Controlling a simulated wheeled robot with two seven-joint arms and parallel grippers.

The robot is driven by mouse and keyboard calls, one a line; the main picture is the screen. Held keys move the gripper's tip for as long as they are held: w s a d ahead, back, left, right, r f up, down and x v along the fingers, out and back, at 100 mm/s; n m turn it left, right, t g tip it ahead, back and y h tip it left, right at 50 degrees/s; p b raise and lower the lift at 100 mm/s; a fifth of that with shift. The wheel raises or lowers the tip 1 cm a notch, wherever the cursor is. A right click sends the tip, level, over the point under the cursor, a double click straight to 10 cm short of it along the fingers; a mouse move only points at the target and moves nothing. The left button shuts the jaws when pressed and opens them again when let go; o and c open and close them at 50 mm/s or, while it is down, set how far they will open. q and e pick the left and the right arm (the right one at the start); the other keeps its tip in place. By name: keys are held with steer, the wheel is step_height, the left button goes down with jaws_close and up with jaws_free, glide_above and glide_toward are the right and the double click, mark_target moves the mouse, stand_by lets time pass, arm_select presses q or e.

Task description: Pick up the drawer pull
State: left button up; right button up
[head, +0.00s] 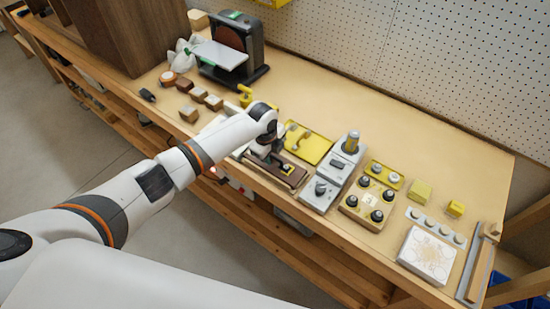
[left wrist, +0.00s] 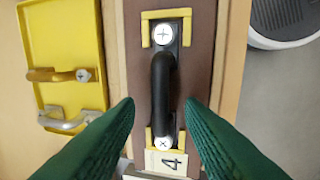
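A black drawer pull (left wrist: 162,88) lies on a brown board (left wrist: 203,40), with a screw head at each end and yellow corner brackets around its ends. A label with a 4 is at its lower end. My left gripper (left wrist: 159,104) is open, with one green fingertip on each side of the pull and a gap on both sides. A yellow tray (left wrist: 65,25) to the left holds a brass pull (left wrist: 52,75) and a silver pull (left wrist: 65,121). My right gripper is out of view.
Right of the board in the head view stand a grey fixture (head: 323,190), a yellow knob block (head: 368,203) and a white panel (head: 428,255). Small wooden blocks (head: 207,98) and a sander (head: 236,50) are further left. The bench's back middle is clear.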

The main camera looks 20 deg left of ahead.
arm_select(q)
steer(key=shift+f, duration=0.1)
jaws_close()
